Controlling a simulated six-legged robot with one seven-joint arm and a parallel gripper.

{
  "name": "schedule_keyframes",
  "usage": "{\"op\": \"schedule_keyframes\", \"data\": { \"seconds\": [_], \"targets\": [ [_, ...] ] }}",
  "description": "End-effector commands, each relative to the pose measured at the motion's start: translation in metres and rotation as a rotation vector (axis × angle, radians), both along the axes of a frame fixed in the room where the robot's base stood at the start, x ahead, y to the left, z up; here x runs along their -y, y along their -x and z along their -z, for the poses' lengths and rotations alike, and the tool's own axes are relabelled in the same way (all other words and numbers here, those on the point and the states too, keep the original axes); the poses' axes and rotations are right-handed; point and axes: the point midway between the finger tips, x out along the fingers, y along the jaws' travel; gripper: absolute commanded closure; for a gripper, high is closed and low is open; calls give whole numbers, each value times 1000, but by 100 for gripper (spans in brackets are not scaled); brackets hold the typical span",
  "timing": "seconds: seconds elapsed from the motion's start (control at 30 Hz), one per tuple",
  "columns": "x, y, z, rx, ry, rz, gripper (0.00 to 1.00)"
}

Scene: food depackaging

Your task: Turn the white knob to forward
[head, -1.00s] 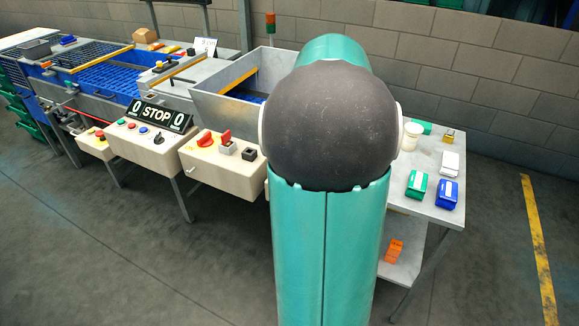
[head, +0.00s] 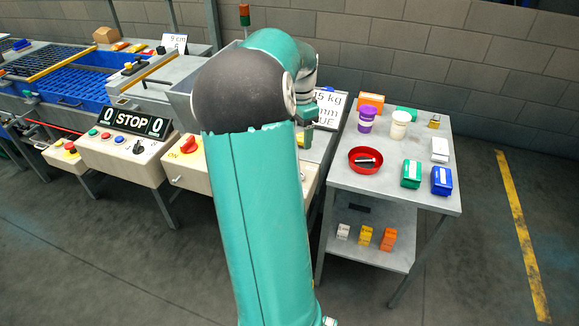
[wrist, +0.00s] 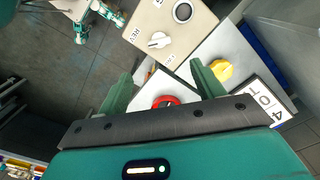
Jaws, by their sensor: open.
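The white knob (wrist: 159,40) shows in the wrist view on a beige control box (wrist: 187,22). Its bar lies slantwise on the face, between a "REV" label at its left and a second label below that looks like "FWD". I cannot tell surely which label it points to. My gripper (wrist: 161,79) is open and empty, its two green fingers wide apart. The knob is beyond the fingertips in the picture, not touched by them.
A sign (wrist: 266,103) is at the right. In the head view, a grey table (head: 330,174) holds a red bowl (head: 366,159), tubs and packets.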

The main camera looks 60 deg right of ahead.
Motion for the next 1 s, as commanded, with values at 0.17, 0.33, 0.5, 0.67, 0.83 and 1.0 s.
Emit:
{"op": "schedule_keyframes", "data": {
  "seconds": [0.17, 0.33, 0.5, 0.67, 0.83, 1.0],
  "targets": [
    [0, 4, 17, -1, -4, 1, 33],
    [0, 6, 49, -2, -4, 1, 33],
    [-1, 5, 83, -2, -5, -1, 33],
    [-1, 3, 112, -2, -5, -1, 33],
    [-1, 1, 132, -2, -3, -4, 33],
    [-1, 0, 138, 1, -1, -4, 33]
  ]
}}
